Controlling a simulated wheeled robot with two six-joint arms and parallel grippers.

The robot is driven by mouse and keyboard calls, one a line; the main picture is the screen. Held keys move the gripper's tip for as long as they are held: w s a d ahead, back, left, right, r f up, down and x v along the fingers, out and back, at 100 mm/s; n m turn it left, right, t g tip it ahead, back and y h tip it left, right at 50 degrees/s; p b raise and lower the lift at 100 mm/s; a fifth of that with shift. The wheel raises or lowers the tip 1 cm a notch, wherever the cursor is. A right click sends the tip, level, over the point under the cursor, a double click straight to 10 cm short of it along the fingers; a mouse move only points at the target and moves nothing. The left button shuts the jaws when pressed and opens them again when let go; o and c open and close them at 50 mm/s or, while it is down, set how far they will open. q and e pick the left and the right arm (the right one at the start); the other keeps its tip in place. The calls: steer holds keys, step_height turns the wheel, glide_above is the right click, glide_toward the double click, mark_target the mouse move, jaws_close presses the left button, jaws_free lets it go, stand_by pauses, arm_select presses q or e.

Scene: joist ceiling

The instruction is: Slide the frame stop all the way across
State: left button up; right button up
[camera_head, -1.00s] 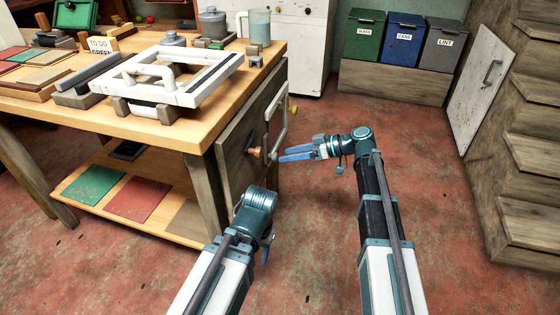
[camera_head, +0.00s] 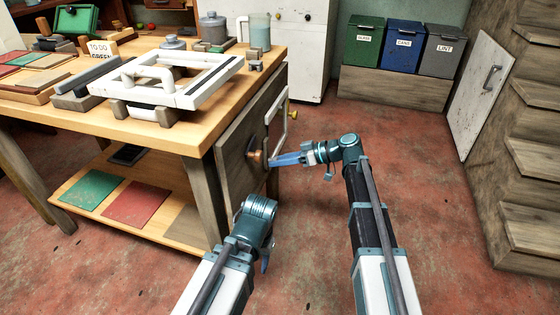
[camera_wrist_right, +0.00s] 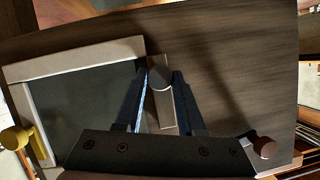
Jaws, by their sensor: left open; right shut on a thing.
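A dark wooden panel (camera_head: 240,150) stands upright at the table's end, with a white-edged frame (camera_head: 279,112) on it. In the right wrist view, my right gripper (camera_wrist_right: 160,90) is shut on the round grey knob (camera_wrist_right: 160,74) of a pale bar, which I take as the frame stop (camera_wrist_right: 167,115). The bar lies beside the frame's right edge (camera_wrist_right: 145,75). In the head view my right gripper (camera_head: 273,161) is close to the panel, just right of a brown knob (camera_head: 256,155). My left gripper (camera_head: 266,263) is open, low in front of the panel, its fingers mostly hidden.
A yellow knob (camera_head: 293,114) sticks out at the panel's far end; the brown knob (camera_wrist_right: 265,147) is at the wrist view's lower right. The table (camera_head: 150,130) carries a white frame assembly (camera_head: 180,80). Red floor (camera_head: 310,230) is free to the right.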

jaws_close()
stand_by(0.9)
steer(key=shift+w+d, duration=0.2)
steer(key=shift+w, duration=0.45)
steer(key=shift+w+d, duration=0.2)
steer(key=shift+w, duration=0.4)
steer(key=o, duration=1)
jaws_free()
steer(key=shift+c, duration=0.2)
steer(key=shift+s, duration=0.1)
